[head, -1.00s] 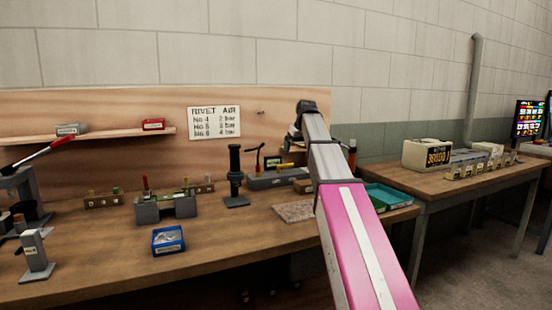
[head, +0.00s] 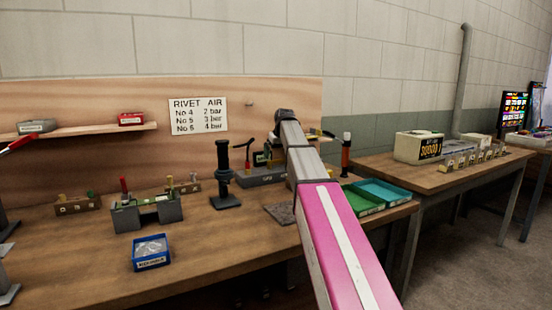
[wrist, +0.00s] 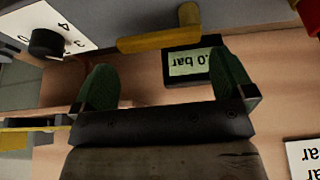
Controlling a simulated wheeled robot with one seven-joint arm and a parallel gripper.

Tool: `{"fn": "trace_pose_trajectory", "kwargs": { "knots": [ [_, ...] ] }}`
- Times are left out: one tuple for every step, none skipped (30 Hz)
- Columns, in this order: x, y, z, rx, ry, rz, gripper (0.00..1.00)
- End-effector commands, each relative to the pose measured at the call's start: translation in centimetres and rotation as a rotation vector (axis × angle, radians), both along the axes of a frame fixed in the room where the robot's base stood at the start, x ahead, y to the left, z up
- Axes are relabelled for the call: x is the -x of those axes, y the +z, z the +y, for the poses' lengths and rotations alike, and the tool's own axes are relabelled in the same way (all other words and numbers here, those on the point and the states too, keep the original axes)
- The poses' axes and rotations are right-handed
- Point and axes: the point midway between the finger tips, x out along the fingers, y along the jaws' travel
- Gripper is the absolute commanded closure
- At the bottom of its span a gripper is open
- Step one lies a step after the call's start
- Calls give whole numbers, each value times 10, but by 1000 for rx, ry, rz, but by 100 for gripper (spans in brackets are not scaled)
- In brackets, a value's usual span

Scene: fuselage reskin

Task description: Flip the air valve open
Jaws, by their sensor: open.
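In the wrist view, which looks upside down, the air valve's yellow lever (wrist: 160,42) lies across the front of a grey block (wrist: 115,15), with a stubby upright end at its right. My gripper (wrist: 163,64) is open, with its two green fingertips apart and nothing between them. The lever is just beyond the fingertips, and I see no contact. A small pressure display (wrist: 190,62) reading ".0 bar" shows near the right fingertip. In the head view the grey regulator block (head: 262,178) stands on the bench, partly hidden by my arm, which also hides my gripper.
A black knob (wrist: 45,42) with a number dial is beside the lever. On the bench (head: 200,262) stand a black post tool (head: 223,175), a blue bin (head: 151,252) and green trays (head: 383,192). A rivet air sign (head: 198,117) hangs behind.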

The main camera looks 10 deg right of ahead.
Motion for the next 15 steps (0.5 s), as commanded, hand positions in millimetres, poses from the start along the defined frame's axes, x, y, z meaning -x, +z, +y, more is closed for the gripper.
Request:
{"fn": "trace_pose_trajectory", "kwargs": {
  "knots": [
    [-3, -7, 1, 0, 0, 1, 0],
    [-4, -10, 1, 0, 0, 1, 0],
    [-6, -15, 2, 0, 0, 1, 0],
    [-7, -17, 2, 0, 0, 0, 0],
    [-8, -20, 2, 0, 0, 0, 0],
    [-9, -22, 3, 0, 0, 0, 0],
    [-9, -23, 3, 0, 0, 0, 0],
    [-10, -25, 3, 0, 0, 0, 0],
    [-10, -26, 3, 0, 0, 0, 0],
    [-10, -26, 3, 0, 0, 0, 0],
    [-11, -26, 3, 0, 0, 0, 0],
    [-11, -27, 3, 0, 0, 0, 0],
    [-11, -27, 3, 0, 0, 0, 0],
    [-11, -27, 3, 0, 0, 0, 0],
    [-11, -27, 3, 0, 0, 0, 0]
  ]
}}
